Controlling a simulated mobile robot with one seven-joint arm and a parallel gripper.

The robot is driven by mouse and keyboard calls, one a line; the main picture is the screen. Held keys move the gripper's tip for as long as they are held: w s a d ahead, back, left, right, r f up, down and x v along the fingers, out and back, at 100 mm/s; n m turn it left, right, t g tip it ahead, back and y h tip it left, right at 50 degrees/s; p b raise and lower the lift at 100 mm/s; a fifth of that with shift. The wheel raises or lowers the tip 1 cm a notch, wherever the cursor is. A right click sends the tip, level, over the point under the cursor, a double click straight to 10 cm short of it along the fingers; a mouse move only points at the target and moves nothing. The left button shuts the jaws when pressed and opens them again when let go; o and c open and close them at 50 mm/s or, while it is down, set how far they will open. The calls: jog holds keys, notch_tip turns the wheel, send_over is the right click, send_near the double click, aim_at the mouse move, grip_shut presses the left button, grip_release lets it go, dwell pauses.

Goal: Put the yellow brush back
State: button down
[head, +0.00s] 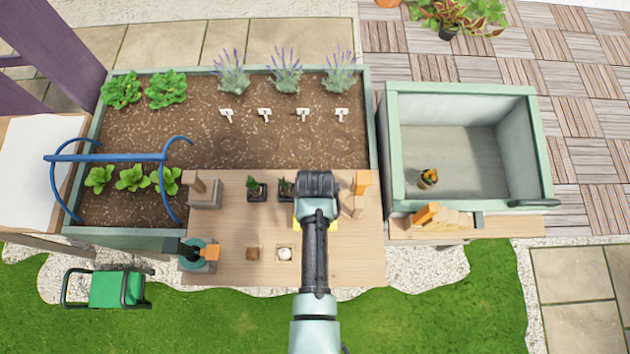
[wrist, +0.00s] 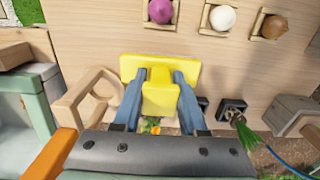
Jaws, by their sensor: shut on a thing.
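The yellow brush (wrist: 160,68) shows in the wrist view as a wide yellow bar with a block that sits between the two blue fingers of my gripper (wrist: 158,88). My gripper is shut on that block. In the head view, my wrist covers most of the brush, and only yellow edges (head: 334,225) show beside it, over the right part of the wooden worktop (head: 225,275). A light wooden stand (wrist: 82,105) is beside the brush on the left in the wrist view. I cannot tell whether the brush touches the worktop.
Small pots (head: 256,188) with seedlings stand near my gripper. A purple bulb (wrist: 161,11), a white bulb (wrist: 222,17) and a brown bulb (wrist: 273,27) sit in wooden squares. A green crate (head: 465,87) stands to the right. The worktop's front left holds a container (head: 198,254).

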jog(key=shift+f, duration=0.15)
jog(key=shift+c, duration=2.3)
grip_release()
